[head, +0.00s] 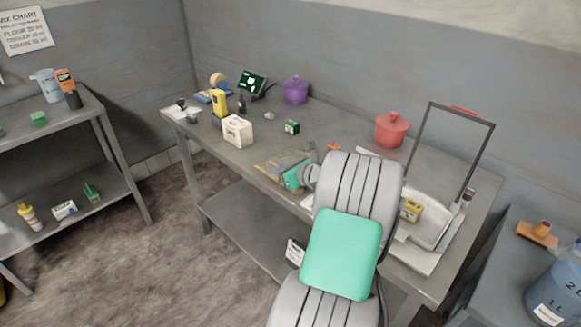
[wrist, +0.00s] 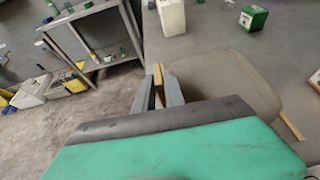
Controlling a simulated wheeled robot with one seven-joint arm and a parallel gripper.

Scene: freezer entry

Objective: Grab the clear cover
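The clear cover appears to be the see-through, brownish sheet with rounded corners (wrist: 225,82) lying on the steel table in the wrist view. In the head view it shows as a tan patch (head: 270,167) near the table's front edge, partly hidden by my arm. A tan strip (wrist: 157,74) lies along its near-left edge, and another tan piece (wrist: 291,126) is at its right. My gripper (wrist: 158,78) is over that left edge, low at the table. Its two grey fingers stand on either side of the tan strip. I cannot tell whether they touch it.
A shallow pan (head: 437,205) holding a yellow box (head: 411,210) stands at the table's right, with a raised dark frame (head: 487,150) behind. A red pot (head: 391,130) stands at the back. A white box (head: 237,130) and green box (head: 292,127) stand beyond my gripper.

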